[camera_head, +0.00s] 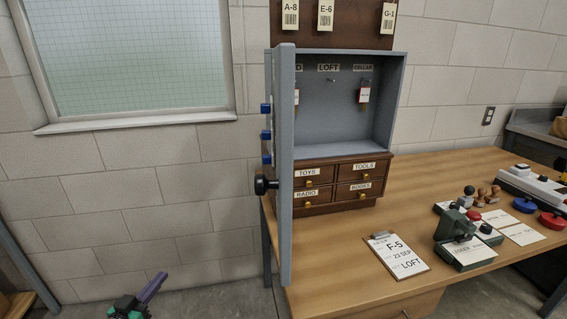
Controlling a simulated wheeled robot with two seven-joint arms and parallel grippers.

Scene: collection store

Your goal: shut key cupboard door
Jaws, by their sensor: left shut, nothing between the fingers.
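The key cupboard (345,105) is a grey open-fronted box at the back left of the desk. Its door (285,215) stands wide open on the left side, seen nearly edge-on, with a black knob (262,185) on its left face. Inside, tags hang under labels such as LOFT and CELLAR; the door hides part of the left side. My left gripper (157,283) is low at the left, over the floor, well apart from the door. It is shut and empty. My right gripper is not in view.
Small labelled drawers (345,183) sit beneath the cupboard. A clipboard (398,257), a green stamp device (457,228) and several small items lie on the desk (420,185). The space left of the door, below the window (130,55), is clear.

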